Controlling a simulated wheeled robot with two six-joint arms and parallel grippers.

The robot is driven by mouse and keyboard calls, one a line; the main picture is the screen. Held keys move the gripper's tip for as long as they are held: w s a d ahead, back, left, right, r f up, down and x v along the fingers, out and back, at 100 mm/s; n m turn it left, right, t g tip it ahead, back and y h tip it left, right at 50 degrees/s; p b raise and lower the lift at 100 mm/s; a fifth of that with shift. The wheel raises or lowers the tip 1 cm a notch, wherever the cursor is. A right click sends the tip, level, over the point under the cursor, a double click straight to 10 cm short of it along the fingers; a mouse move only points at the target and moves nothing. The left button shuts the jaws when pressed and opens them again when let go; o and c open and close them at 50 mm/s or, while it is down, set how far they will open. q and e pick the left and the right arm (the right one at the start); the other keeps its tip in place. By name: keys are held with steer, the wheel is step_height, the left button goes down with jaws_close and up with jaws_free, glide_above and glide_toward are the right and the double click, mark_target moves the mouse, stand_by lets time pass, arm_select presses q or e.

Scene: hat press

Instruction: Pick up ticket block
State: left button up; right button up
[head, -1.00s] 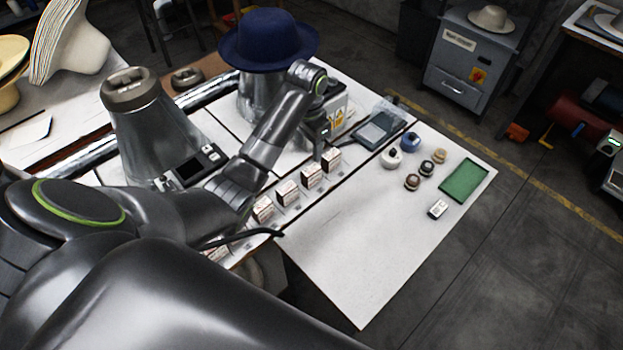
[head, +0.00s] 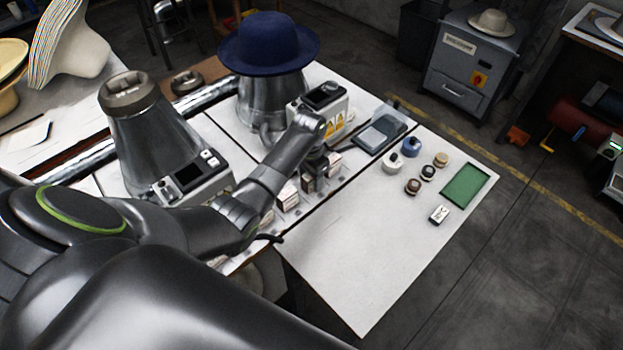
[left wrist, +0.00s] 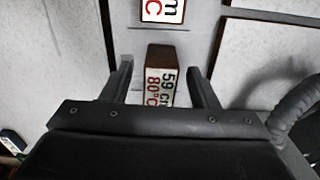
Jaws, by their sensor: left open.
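Several small white ticket blocks with dark tops stand in a row along the table's inner strip in the head view, one of them being this block (head: 288,197). My left gripper (head: 314,171) is low over the row, and its fingertips are partly hidden by the wrist. In the left wrist view, my left gripper (left wrist: 162,82) is open. A ticket block (left wrist: 160,75) marked "59 cm 80°C" sits between its fingers, with gaps on both sides. Another printed block (left wrist: 162,10) stands beyond it. My right gripper is not in view.
A metal cone with a blue hat (head: 268,45) and a control box (head: 322,98) stand behind the row. A bare cone (head: 150,125) is at the left. A scale (head: 382,132), small round pots and a green tray (head: 465,192) lie at the right. The front tabletop is clear.

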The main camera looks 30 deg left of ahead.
arm_select(q)
steer(key=shift+f, duration=1)
steer(key=c, duration=1.1)
steer(key=shift+o, duration=0.2)
steer(key=shift+r, duration=0.15)
